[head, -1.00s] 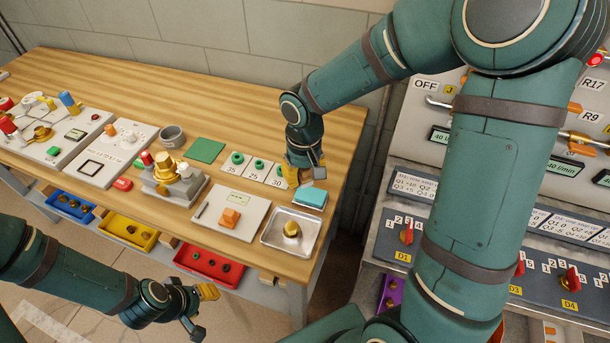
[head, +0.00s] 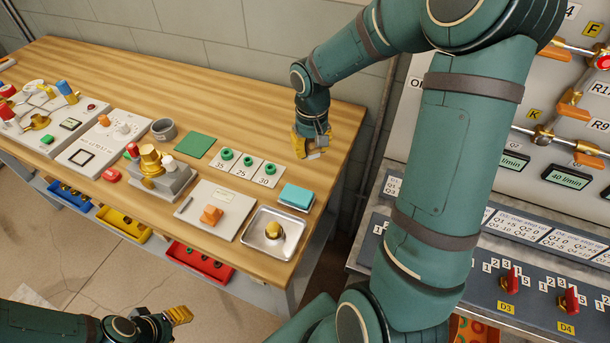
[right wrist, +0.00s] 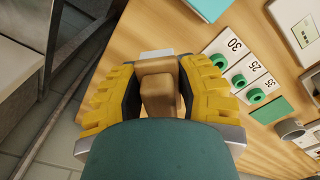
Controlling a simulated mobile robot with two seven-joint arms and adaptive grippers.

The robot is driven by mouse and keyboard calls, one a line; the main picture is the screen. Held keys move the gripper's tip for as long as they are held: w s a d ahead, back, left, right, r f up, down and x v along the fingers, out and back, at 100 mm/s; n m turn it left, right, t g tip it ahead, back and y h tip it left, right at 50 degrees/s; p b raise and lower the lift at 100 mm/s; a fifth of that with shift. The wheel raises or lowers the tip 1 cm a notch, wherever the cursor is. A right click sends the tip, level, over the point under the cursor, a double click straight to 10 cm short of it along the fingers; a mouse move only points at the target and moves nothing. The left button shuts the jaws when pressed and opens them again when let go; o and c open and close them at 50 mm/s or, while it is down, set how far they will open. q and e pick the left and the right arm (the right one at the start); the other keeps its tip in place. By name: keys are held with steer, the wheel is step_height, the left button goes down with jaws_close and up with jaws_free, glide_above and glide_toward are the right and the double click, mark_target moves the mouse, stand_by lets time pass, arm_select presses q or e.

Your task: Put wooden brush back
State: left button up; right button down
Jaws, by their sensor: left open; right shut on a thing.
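My right gripper (head: 310,150) is shut on the wooden brush, above the back right part of the wooden workbench. In the right wrist view the brush (right wrist: 158,92) is a brown wooden block between the yellow finger pads (right wrist: 160,95), with a pale part at its far end. In the head view the gripper mostly hides the brush. I cannot tell whether it touches the bench top. My left gripper (head: 180,322) is open and empty, low at the bottom left, in front of the bench; only part of it shows.
A blue sponge-like block (head: 296,196) and a metal tray (head: 250,240) with a brass part lie near the bench's right end. Numbered cards with green rings (head: 247,162) lie left of the right gripper. A valve panel (head: 560,150) stands at right. Bare wood (head: 345,125) shows at the back right corner.

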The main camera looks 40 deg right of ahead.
mark_target(311, 178)
step_height(311, 178, down, 10)
steer(key=shift+r+b, duration=0.1)
steer(key=shift+b, duration=0.85)
steer(key=c, duration=0.6)
jaws_free()
steer(key=shift+c, duration=0.2)
steer(key=shift+r, duration=0.2)
step_height(311, 178, up, 12)
steer(key=shift+f+p, duration=0.1)
steer(key=shift+p, duration=1.1)
